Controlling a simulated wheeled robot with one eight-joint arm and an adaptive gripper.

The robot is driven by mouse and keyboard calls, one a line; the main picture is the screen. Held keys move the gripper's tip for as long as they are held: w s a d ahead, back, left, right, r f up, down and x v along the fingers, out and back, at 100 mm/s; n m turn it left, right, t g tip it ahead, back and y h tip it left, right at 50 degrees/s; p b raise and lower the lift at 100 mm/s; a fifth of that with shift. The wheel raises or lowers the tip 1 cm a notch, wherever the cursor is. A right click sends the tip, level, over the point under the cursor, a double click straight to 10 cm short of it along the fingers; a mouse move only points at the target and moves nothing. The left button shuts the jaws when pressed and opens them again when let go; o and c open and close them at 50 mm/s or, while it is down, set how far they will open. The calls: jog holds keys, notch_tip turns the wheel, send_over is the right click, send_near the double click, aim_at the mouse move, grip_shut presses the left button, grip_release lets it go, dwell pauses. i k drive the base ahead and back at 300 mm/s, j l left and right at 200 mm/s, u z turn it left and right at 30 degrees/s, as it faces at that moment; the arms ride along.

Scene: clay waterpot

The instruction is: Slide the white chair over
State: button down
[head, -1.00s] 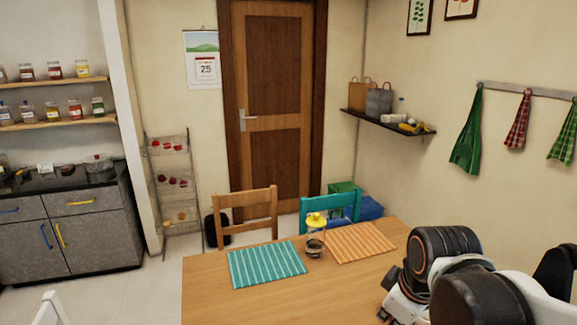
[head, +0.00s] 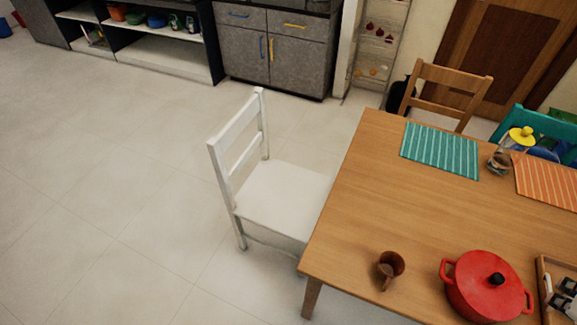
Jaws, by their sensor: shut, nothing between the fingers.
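The white chair (head: 275,197) stands upright on the floor at the left side of the wooden table (head: 375,215). Its slatted back is on the left, and the right part of its seat is hidden by the tabletop. My gripper is not in the current head view.
On the table are a brown clay pot (head: 390,266), a red lidded pot (head: 485,287), a teal striped mat (head: 440,149) and an orange mat (head: 550,180). A wooden chair (head: 445,92) and a teal chair (head: 540,122) stand behind. Open floor (head: 110,170) lies left of the white chair.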

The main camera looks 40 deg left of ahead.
aim_at(287, 200)
jog(key=u, duration=1.9)
jog(key=i+j+z, duration=0.1)
jog(key=i+j, duration=0.15)
jog(key=i+j+z, duration=0.1)
jog(key=i+j, duration=0.15)
jog(key=j, duration=0.25)
jog(key=i+j+z, duration=0.1)
jog(key=j, duration=0.35)
jog(key=i+j+z, duration=0.1)
jog(key=i+j, duration=0.25)
jog(key=i+j+z, duration=0.1)
jog(key=j, duration=0.4)
jog(key=i+j+z, duration=0.1)
jog(key=i+j, duration=0.15)
jog(key=j, duration=0.2)
jog(key=i+j+z, duration=0.1)
jog(key=j, duration=0.4)
jog(key=i+j+z, duration=0.1)
jog(key=j, duration=0.4)
jog(key=i, duration=0.1)
